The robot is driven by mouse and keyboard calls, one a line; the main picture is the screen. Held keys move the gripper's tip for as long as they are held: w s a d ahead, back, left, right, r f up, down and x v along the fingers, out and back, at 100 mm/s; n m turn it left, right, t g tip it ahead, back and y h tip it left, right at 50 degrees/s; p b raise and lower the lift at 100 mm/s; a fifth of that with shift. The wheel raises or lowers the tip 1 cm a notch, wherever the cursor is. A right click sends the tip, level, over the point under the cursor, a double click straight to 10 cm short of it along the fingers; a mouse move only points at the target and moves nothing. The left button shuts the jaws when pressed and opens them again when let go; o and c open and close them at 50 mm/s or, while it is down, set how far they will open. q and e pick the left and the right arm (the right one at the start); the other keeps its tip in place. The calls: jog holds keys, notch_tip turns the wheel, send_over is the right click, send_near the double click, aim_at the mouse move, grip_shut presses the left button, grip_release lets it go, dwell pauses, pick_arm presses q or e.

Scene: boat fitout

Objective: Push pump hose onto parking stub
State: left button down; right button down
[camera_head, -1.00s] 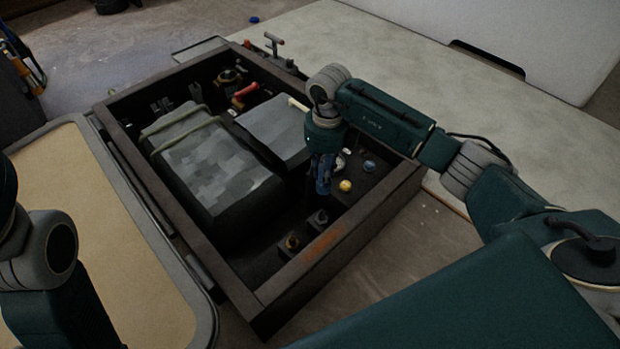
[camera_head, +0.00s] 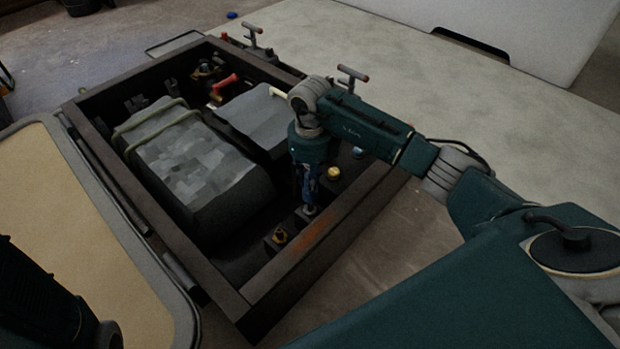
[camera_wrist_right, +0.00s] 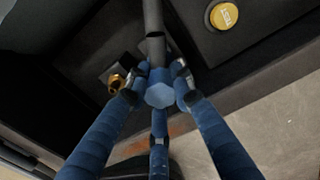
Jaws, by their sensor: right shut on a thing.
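My right gripper (camera_head: 309,204) points down inside the dark open box, near its front right wall. In the right wrist view its blue fingers (camera_wrist_right: 158,85) are shut on a dark grey hose (camera_wrist_right: 153,20), which runs up out of the picture. A grey fitting on a small block sits right at the fingertips in the head view and is mostly covered, so I cannot tell whether the hose touches it. A brass fitting (camera_head: 280,236) on a block stands just to the left; it also shows in the right wrist view (camera_wrist_right: 117,82). My left gripper is out of view.
The box's front wall (camera_head: 318,238) is close to the right gripper. A yellow button (camera_head: 333,173) lies behind it. A big grey strapped block (camera_head: 192,160) and a smaller grey case (camera_head: 258,118) fill the box's left and middle.

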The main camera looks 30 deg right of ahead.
aim_at(305, 196)
jog(key=shift+f, duration=0.25)
jog(key=shift+f+b, duration=1.4)
jog(key=shift+f, duration=1.55)
jog(key=c, duration=1.4)
grip_release()
